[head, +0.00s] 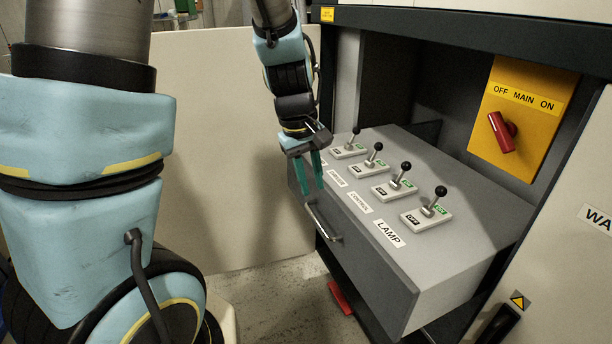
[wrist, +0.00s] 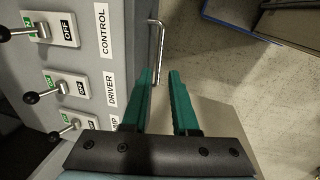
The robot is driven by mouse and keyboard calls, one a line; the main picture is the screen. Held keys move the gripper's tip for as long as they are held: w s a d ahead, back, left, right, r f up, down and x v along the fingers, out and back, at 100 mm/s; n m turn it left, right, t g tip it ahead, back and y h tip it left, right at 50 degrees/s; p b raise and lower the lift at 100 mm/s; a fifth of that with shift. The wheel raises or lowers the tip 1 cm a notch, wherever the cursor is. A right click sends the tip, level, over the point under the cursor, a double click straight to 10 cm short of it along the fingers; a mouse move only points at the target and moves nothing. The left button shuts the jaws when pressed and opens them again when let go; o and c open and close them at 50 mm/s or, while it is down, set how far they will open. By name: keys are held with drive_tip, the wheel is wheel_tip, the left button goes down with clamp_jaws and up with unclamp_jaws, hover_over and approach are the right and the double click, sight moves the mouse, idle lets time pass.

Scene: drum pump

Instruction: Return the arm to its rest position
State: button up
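My gripper (head: 313,191) hangs at the end of my raised arm, just outside the front left part of the pulled-out grey drawer (head: 385,268). Its two teal fingers point down and stand apart with nothing between them; the gap also shows in the wrist view (wrist: 163,75). The metal drawer handle (head: 322,224) is on the drawer front, just below the fingertips in the head view. In the wrist view the handle (wrist: 155,38) lies beyond the left fingertip, not between the fingers. Whether a finger touches it I cannot tell.
Several black-knobbed levers (head: 430,203) stand on the drawer top, seemingly leaning toward their green ON labels. A red main switch (head: 502,132) sits on a yellow plate inside the cabinet. A pale panel (head: 225,130) stands behind my arm. A red object (head: 340,297) lies low under the drawer.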

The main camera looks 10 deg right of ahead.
drive_tip(key=s+a+r+m+t+y, duration=0.1)
drive_tip(key=a+m+y, duration=0.1)
drive_tip(key=a, duration=1.9)
drive_tip(key=shift+a+r+m, duration=0.25)
drive_tip(key=shift+r+m, duration=0.05)
drive_tip(key=shift+m, duration=0.3)
drive_tip(key=shift+c, duration=0.3)
